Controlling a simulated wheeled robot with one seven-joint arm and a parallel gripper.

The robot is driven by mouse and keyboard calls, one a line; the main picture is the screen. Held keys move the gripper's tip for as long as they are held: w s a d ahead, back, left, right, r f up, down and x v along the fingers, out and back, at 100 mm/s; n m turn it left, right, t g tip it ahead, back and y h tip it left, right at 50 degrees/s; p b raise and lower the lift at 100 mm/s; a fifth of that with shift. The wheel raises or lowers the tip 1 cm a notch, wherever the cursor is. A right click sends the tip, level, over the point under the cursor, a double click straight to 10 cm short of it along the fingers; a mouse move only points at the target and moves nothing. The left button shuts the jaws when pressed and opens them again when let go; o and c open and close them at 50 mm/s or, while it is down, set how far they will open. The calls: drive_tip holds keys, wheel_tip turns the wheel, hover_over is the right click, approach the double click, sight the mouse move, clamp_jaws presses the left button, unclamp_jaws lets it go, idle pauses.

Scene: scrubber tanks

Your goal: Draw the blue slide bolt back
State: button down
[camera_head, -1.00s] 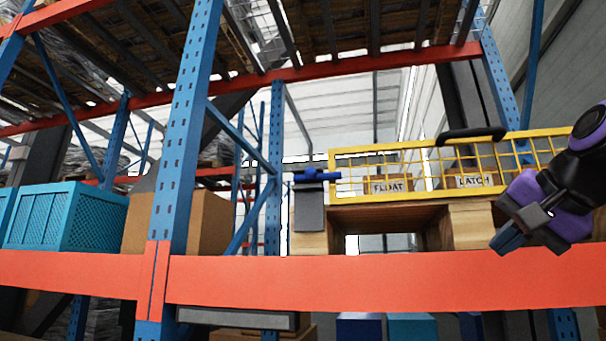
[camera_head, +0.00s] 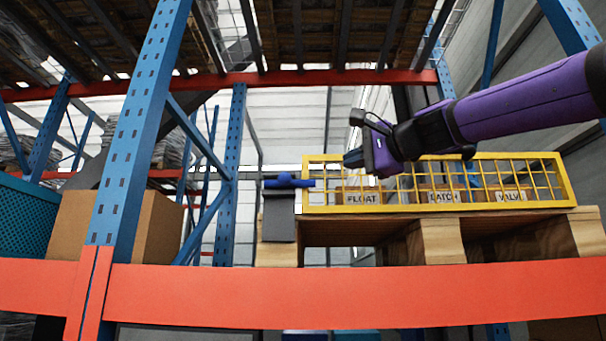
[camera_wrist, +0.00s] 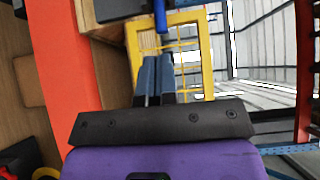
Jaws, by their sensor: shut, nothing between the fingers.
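The blue slide bolt (camera_head: 288,182) sits on top of a dark grey post (camera_head: 280,220), at the left end of the yellow mesh gate (camera_head: 440,207). Its rod points right, to the gate's left edge. My gripper (camera_head: 346,159) is to the right of the bolt and a little higher, in front of the gate's upper left part, apart from the bolt. In the wrist view the bolt (camera_wrist: 160,16) shows at the top, beyond my fingertips (camera_wrist: 157,58). The fingers are together and hold nothing.
Boxes labelled FLOAT (camera_head: 362,198), LATCH (camera_head: 442,196) and VALVE (camera_head: 510,195) stand behind the gate on a wooden pallet (camera_head: 445,245). An orange beam (camera_head: 330,295) runs in front. A blue rack upright (camera_head: 135,130) stands left. The space left of the post looks open.

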sight(309, 173)
drive_tip(key=s+a+x, duration=0.2)
drive_tip(key=x, duration=1)
drive_tip(key=shift+w+a, duration=0.3)
